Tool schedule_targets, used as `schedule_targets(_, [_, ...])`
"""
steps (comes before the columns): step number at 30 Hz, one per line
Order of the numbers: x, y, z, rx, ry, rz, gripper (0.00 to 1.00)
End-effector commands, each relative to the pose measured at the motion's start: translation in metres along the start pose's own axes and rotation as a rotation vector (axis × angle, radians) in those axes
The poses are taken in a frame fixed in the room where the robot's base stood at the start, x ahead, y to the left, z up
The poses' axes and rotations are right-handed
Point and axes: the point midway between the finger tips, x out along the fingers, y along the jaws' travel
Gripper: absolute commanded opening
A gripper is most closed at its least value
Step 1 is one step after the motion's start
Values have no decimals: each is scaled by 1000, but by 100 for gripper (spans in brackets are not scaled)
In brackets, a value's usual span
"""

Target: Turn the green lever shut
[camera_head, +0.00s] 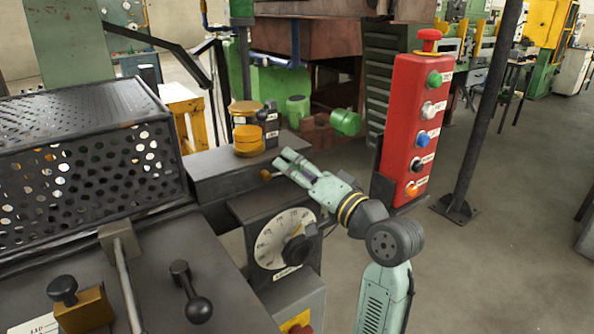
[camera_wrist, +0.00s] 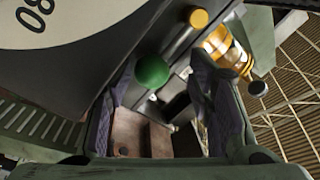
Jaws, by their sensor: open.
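A round green knob (camera_wrist: 152,72) shows in the wrist view, in the gap between the fingers of my gripper (camera_wrist: 163,92). I take it for the green lever's end; its shaft is not clear, and I cannot tell whether the fingers touch it. In the head view my gripper (camera_head: 283,160) is open and points left above the dark bench, near the yellow-capped fitting. I cannot pick out that knob there; my gripper may hide it. A green cylindrical part (camera_head: 346,122) shows behind my gripper, left of the red button box.
A white dial (camera_head: 285,238) with a black knob stands below my gripper. The yellow-capped fitting (camera_head: 249,138) is close beyond the fingertips. A red button box (camera_head: 410,130) stands to the right. A perforated black guard (camera_head: 80,160) and a black ball-ended lever (camera_head: 198,308) are left.

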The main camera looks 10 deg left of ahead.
Motion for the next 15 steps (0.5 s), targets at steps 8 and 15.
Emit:
schedule_targets(8, [3,-34,-28,-7,2,-3,47])
schedule_targets(15, [6,-63,-54,-5,1,-2,47])
